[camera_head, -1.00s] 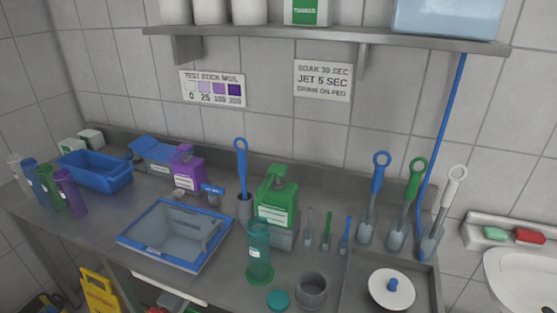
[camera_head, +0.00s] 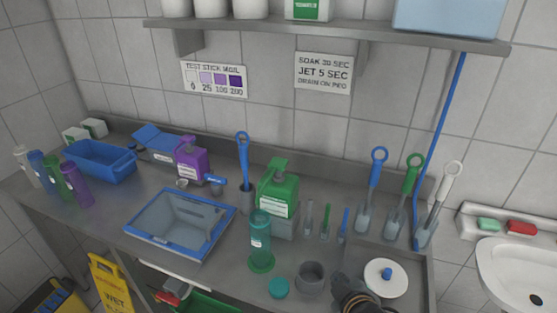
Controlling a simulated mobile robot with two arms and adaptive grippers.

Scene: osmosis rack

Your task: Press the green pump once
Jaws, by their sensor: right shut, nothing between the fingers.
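The green pump bottle (camera_head: 278,192) stands upright on a grey block at the back of the steel counter, its pump head on top and a white label on its front. My right gripper (camera_head: 342,284) shows at the bottom edge, low and to the right of the green pump and well apart from it. It is dark, shut and empty, beside the grey cup and in front of the tray. The rest of my right arm is mostly cut off by the frame. My left gripper is not in view.
A clear green cylinder (camera_head: 261,240) stands just in front of the pump. A grey cup (camera_head: 311,277) and teal lid (camera_head: 278,288) are near the front edge. A purple pump bottle (camera_head: 191,160) stands left. Brushes and a white disc (camera_head: 386,278) are at right; a shelf (camera_head: 330,36) hangs above.

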